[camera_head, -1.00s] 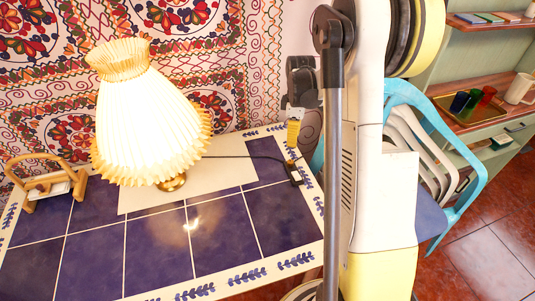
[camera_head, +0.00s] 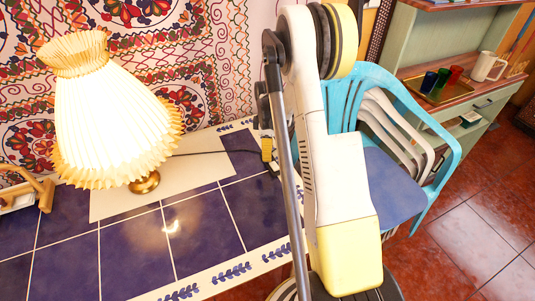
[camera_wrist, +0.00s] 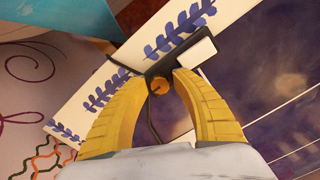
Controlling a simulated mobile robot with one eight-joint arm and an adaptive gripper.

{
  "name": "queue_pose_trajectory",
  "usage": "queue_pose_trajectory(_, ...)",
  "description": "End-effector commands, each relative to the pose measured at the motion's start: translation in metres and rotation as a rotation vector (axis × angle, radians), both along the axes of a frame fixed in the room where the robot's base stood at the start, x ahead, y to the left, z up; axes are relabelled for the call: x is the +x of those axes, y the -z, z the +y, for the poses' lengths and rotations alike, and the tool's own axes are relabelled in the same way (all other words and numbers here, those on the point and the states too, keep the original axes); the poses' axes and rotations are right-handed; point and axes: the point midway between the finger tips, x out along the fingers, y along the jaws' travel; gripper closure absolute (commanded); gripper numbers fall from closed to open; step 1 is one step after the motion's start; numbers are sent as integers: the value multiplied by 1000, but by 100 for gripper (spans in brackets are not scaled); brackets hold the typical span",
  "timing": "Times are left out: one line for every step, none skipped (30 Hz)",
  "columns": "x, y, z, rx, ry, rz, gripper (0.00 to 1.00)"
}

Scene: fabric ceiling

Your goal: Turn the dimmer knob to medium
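The dimmer is a small black box with a round orange-brown knob (camera_wrist: 159,85), seen in the wrist view near the table's patterned border. In the head view the dimmer (camera_head: 274,168) is a small dark shape at the table's right edge, partly hidden by my arm. In the head view my gripper (camera_head: 266,148) is just above the dimmer. The lit lamp (camera_head: 112,120) with a pleated shade stands on the table. The knob's setting cannot be read.
The blue-tiled table (camera_head: 205,225) is mostly clear in front of the lamp. A dark cord (camera_head: 210,154) runs from the lamp towards the dimmer. A wooden holder (camera_head: 28,190) is at left. Stacked chairs (camera_head: 445,160) and a shelf with cups (camera_head: 443,78) stand at right.

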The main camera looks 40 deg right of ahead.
Motion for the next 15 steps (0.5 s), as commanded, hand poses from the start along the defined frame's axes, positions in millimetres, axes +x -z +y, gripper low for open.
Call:
queue_pose_trajectory(0, 0, 0, 0, 0, 0, 68)
queue_pose_trajectory(0, 0, 0, 0, 0, 0, 68)
queue_pose_trajectory(0, 0, 0, 0, 0, 0, 68)
queue_pose_trajectory(0, 0, 0, 0, 0, 0, 68)
queue_pose_trajectory(0, 0, 0, 0, 0, 0, 68)
queue_pose_trajectory(0, 0, 0, 0, 0, 0, 72)
queue_pose_trajectory(0, 0, 0, 0, 0, 0, 81)
queue_pose_trajectory(0, 0, 0, 0, 0, 0, 90)
queue_pose_trajectory(0, 0, 0, 0, 0, 0, 100)
queue_pose_trajectory(0, 0, 0, 0, 0, 0, 100)
queue_pose_trajectory(0, 0, 0, 0, 0, 0, 100)
queue_pose_trajectory(0, 0, 0, 0, 0, 0, 100)
queue_pose_trajectory(0, 0, 0, 0, 0, 0, 100)
queue_pose_trajectory(0, 0, 0, 0, 1, 0, 100)
queue_pose_trajectory(0, 0, 0, 0, 3, 0, 100)
